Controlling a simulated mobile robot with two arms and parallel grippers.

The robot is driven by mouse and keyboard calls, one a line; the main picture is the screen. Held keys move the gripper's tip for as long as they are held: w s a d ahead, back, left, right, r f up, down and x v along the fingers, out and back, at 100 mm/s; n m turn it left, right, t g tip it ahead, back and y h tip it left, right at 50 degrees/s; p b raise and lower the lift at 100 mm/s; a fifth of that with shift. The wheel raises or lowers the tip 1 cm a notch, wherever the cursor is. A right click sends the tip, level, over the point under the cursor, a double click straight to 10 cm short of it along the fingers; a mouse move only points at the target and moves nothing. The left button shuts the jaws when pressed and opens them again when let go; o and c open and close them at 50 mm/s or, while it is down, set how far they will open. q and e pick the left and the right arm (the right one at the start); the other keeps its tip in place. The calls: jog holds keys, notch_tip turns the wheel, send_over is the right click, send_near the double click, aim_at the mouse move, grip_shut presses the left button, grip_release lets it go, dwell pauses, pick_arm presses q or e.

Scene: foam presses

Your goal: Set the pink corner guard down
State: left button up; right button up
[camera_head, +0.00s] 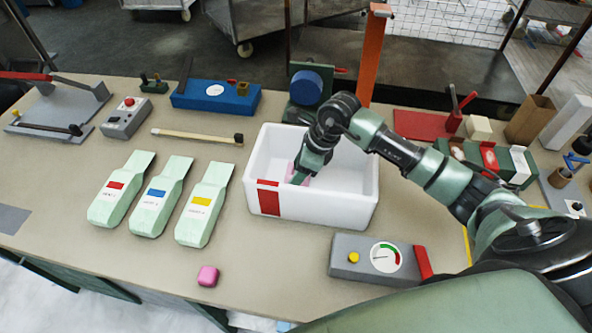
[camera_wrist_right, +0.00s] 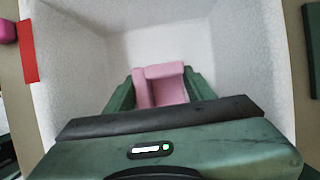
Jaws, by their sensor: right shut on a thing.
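The pink corner guard (camera_wrist_right: 163,86) is between the fingers of my right gripper (camera_wrist_right: 160,92) in the right wrist view. Its pink also shows at the gripper's tip in the head view (camera_head: 291,171). My right gripper (camera_head: 300,178) reaches down into the white foam box (camera_head: 335,209), which has a red patch on its front left corner. The gripper is shut on the guard, inside the box walls. Whether the guard touches the box floor cannot be told. My left gripper is not in view.
A small pink block (camera_head: 208,276) lies near the table's front edge. Three pale green pouches (camera_head: 120,190) lie left of the box. A grey gauge unit (camera_head: 345,262) stands in front of it. A blue block (camera_head: 215,96) and a green fixture (camera_head: 301,113) stand behind.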

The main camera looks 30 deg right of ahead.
jog(key=shift+f, duration=0.1)
jog(key=o, duration=1.3)
jog(key=b+v, duration=0.2)
jog(key=v, duration=1)
jog(key=shift+b, duration=0.4)
